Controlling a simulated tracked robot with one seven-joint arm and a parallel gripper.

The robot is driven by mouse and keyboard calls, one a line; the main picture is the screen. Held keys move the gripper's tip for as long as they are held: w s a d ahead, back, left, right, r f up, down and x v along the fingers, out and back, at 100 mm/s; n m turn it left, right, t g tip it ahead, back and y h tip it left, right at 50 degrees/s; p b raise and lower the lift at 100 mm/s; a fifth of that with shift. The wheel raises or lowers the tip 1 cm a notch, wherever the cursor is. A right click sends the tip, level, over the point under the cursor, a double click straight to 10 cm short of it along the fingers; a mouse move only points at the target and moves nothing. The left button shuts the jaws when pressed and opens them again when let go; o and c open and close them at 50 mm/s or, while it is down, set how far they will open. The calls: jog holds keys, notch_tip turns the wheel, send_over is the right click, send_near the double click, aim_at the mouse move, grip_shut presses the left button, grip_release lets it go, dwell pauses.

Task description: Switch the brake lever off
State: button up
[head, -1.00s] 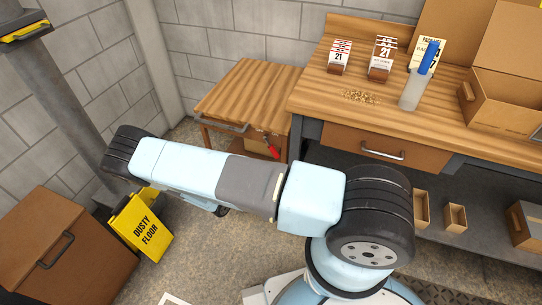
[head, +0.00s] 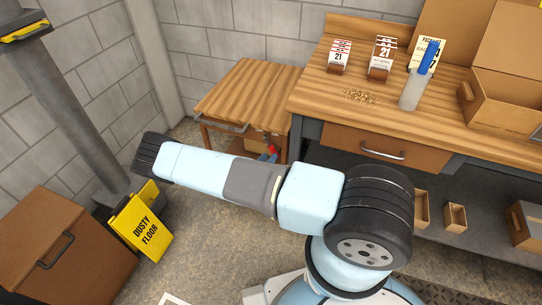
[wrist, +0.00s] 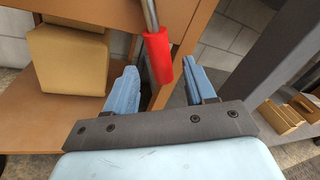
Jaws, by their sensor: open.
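The brake lever is a metal rod with a red grip (wrist: 159,58) that hangs down at the wooden cart (wrist: 115,12) in the wrist view. In the head view a small part of the red grip (head: 273,150) shows at the cart's right side. My gripper (wrist: 159,80) is open, with one blue finger to the left of the red grip and one to its right. The grip's lower end is between or just beyond the fingertips; I cannot tell the exact depth. The jaws hold nothing. In the head view my arm hides most of the gripper.
A cardboard box (wrist: 68,65) sits on the cart's lower shelf, left of the lever. The workbench (head: 345,142) stands close to the right of the cart. A yellow floor sign (head: 143,228) and a brown bin (head: 95,260) are at the left.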

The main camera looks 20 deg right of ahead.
aim_at(274, 151)
jog(key=shift+x, duration=1.35)
grip_shut()
